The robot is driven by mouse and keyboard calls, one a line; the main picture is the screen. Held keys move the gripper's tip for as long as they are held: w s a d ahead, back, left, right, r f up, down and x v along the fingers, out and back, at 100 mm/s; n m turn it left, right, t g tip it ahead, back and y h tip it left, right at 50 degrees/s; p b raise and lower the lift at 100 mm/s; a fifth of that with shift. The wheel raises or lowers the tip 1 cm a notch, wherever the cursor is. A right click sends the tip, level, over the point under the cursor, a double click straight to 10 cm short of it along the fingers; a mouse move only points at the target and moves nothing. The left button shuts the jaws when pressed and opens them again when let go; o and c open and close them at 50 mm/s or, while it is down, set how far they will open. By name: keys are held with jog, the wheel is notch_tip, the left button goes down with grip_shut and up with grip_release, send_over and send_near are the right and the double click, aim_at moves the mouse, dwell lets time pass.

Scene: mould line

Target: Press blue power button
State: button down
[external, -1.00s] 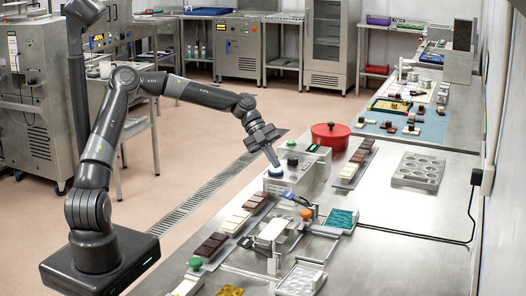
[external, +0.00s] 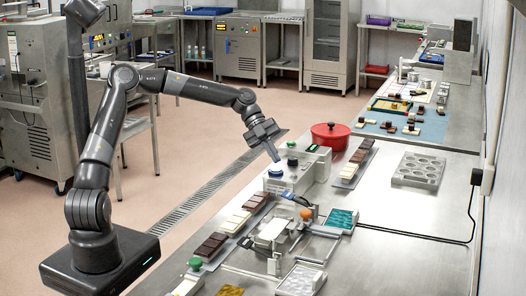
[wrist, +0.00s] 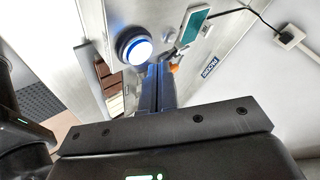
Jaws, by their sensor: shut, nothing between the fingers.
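The blue power button (external: 275,173) sits on top of a grey metal machine box (external: 307,178) on the bench. In the wrist view the button (wrist: 134,48) has a blue ring and a bright white lit face. My gripper (external: 278,159) is shut and empty, pointing down just above the button, with a small gap seeming to show between tip and button. In the wrist view the closed fingers (wrist: 159,68) end to the right of the button and do not cover it.
A green-screened panel (wrist: 196,24) is on the same machine. A red pot (external: 330,136) stands behind it. Chocolate bars on trays (external: 355,163) lie to its right, and an orange knob (external: 306,214) is in front. The bench at right is mostly clear around a grey mould (external: 418,170).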

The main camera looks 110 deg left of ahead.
jog(key=shift+r, duration=2.5)
jog(key=shift+d, duration=0.1)
jog(key=w+d+f+n+g+y, duration=0.1)
jog(key=w+d+f+n+g, duration=0.2)
jog(key=d, duration=1.1)
jog(key=w+d+f+n+g+y, duration=0.15)
jog(key=w+d+g, duration=0.3)
jog(key=d, duration=0.95)
jog(key=s+d+r+n+t+y, duration=0.1)
jog(key=s+d+r+n, duration=0.2)
jog(key=d, duration=0.4)
jog(key=s+d+r+n+t+y, duration=0.1)
jog(key=s+d+r+y, duration=0.15)
jog(key=s+d, duration=0.35)
jog(key=s+d+r+n+t+h, duration=0.1)
jog(key=s+d+n, duration=0.4)
jog(key=s, duration=0.5)
jog(key=d+t+h, duration=0.1)
jog(key=d, duration=0.1)
jog(key=shift+s+d+r+t, duration=0.2)
jog(key=shift+s+d+t, duration=0.1)
jog(key=shift+s+t, duration=0.05)
jog(key=c, duration=2.1)
grip_release()
